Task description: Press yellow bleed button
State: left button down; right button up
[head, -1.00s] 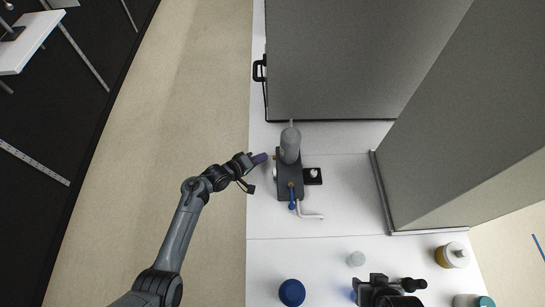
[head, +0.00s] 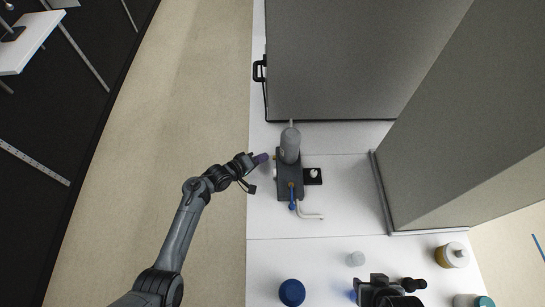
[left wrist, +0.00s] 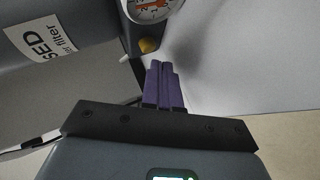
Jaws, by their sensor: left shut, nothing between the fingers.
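The yellow button (left wrist: 148,46) shows in the left wrist view as a small rounded knob just below a round gauge (left wrist: 151,8). I cannot make it out in the head view. My left gripper (head: 262,158) is shut and empty. Its purple fingertips, also seen in the left wrist view (left wrist: 161,66), point at the button and lie very close to it. I cannot tell whether they touch. The grey device (head: 290,184) with its upright grey cylinder (head: 290,146) stands just right of the fingertips. A dark part at the bottom edge (head: 384,290) looks like my right gripper; its fingers are not clear.
A blue-handled lever (head: 292,199) and a white bent pipe (head: 311,215) are at the device's near end. Large grey panels (head: 350,60) stand behind and to the right. A blue round object (head: 292,292) and a clear cup (head: 355,259) are nearer. The counter's left strip is clear.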

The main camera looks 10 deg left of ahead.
pick_arm(q)
jog(key=shift+w+d, duration=0.1)
jog(key=shift+d, duration=0.25)
dwell(0.4)
jog(key=shift+w+d, duration=0.1)
jog(key=shift+d, duration=0.3)
dwell(1.0)
jog(key=shift+a+p, duration=0.2)
jog(key=shift+p, duration=0.1)
jog(key=shift+a, duration=0.35)
jog(key=shift+s+a, duration=0.25)
jog(key=shift+a, duration=0.1)
jog(key=shift+p, duration=0.3)
